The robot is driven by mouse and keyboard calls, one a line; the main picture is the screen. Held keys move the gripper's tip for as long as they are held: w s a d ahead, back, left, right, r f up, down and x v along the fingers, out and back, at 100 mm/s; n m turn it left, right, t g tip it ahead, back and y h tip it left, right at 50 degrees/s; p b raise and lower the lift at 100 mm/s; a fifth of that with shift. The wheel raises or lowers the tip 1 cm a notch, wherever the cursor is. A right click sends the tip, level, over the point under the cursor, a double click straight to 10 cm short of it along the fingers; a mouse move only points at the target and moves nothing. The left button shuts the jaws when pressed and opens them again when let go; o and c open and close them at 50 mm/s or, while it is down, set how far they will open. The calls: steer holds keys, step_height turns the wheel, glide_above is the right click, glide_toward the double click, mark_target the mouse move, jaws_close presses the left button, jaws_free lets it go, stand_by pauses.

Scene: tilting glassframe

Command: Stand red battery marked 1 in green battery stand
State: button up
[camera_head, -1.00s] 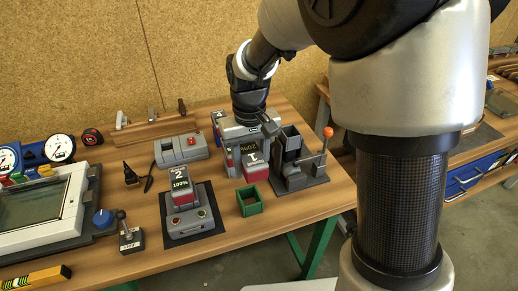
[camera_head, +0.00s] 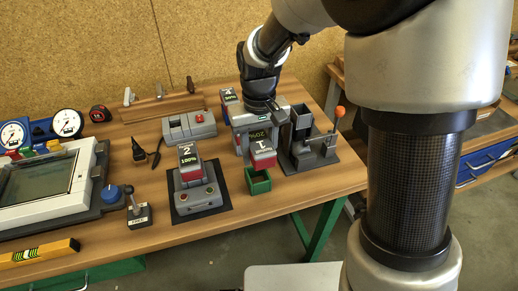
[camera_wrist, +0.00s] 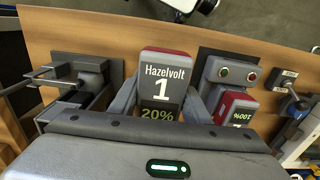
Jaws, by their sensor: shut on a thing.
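The red battery marked 1 (camera_head: 262,154) has a grey label face reading "1", and its red side faces forward in the head view. My gripper (camera_head: 251,144) is shut on it, with a finger on each side. In the wrist view the battery (camera_wrist: 163,84) reads "Hazelvolt 1" and "20%" between the two fingers. The green battery stand (camera_head: 259,182) is a small open square box on the table. The battery's lower end appears just above or behind its rim; I cannot tell whether it is inside. The stand is hidden in the wrist view.
Battery 2 (camera_head: 190,160) stands in a grey charger (camera_head: 197,196) to the left. A grey lever fixture (camera_head: 310,150) with an orange knob (camera_head: 340,112) stands close at right. A blue-sided battery (camera_head: 228,99) is behind my gripper. Bare table lies in front of the green stand.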

steer(key=shift+f+b, duration=1.05)
steer(key=shift+f, duration=0.75)
steer(key=shift+f+b, duration=1)
steer(key=shift+f, duration=0.7)
steer(key=o, duration=1.4)
steer(key=shift+c, duration=0.2)
step_height(320, 180, up, 18)
steer(key=p, duration=0.2)
steer(key=shift+f+p, duration=0.2)
steer(key=shift+p, duration=0.1)
steer(key=shift+r, duration=0.1)
steer(key=s+d+r+m+t+p, duration=0.3)
steer(key=s+d+r+t+p, duration=0.2)
steer(key=s+d+r+p, duration=0.4)
steer(key=s+d+r, duration=0.3)
steer(key=s+r, duration=0.1)
steer(key=s, duration=0.2)
steer(key=shift+s+t, duration=0.3)
